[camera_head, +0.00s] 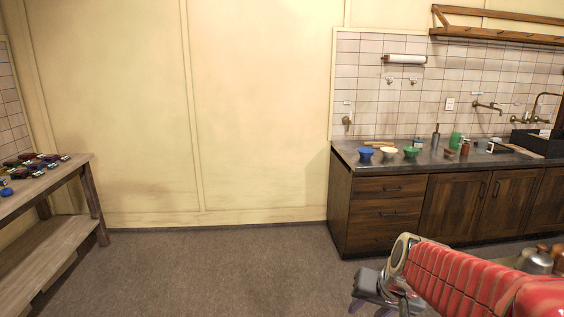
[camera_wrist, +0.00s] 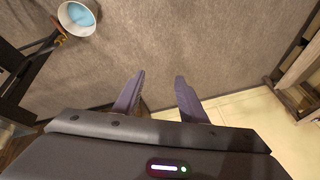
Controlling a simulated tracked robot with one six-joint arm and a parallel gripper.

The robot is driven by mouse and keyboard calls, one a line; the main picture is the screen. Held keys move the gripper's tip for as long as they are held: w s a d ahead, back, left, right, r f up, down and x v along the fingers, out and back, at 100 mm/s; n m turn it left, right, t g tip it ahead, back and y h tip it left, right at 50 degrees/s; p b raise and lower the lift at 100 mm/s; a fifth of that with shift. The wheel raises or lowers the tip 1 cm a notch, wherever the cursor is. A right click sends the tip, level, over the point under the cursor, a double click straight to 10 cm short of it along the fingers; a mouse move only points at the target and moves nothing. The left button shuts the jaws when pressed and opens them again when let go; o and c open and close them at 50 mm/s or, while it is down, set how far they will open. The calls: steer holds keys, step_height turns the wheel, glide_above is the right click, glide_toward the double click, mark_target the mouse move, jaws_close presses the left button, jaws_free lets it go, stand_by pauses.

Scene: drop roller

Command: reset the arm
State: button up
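My red arm (camera_head: 465,280) reaches in from the lower right of the head view, in front of the counter. My gripper (camera_wrist: 160,76) shows two dark fingers spread apart in the wrist view, with only bare floor between them. It is open and empty, above the floor and touching nothing that I can see. In the head view my gripper (camera_head: 372,304) is at the bottom edge, partly cut off, pointing down.
A wooden counter (camera_head: 384,217) with bowls and jars stands at right. A workbench (camera_head: 65,171) with small coloured items is at left. Grey carpet (camera_head: 210,265) between them is clear. A white bucket (camera_wrist: 77,20) with blue contents shows in the wrist view.

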steer(key=s+a+r+n, duration=0.1)
steer(key=s+r, duration=0.1)
steer(key=s, duration=0.6)
steer(key=s+a+r+n+h, duration=0.1)
steer(key=s+a+r+n, duration=0.1)
steer(key=s, duration=0.7)
steer(key=shift+a+r+t, duration=0.15)
steer(key=shift+r+t, duration=0.15)
steer(key=shift+r, duration=0.4)
steer(key=shift+s, duration=0.1)
steer(key=shift+c, duration=0.2)
steer(key=shift+c, duration=0.7)
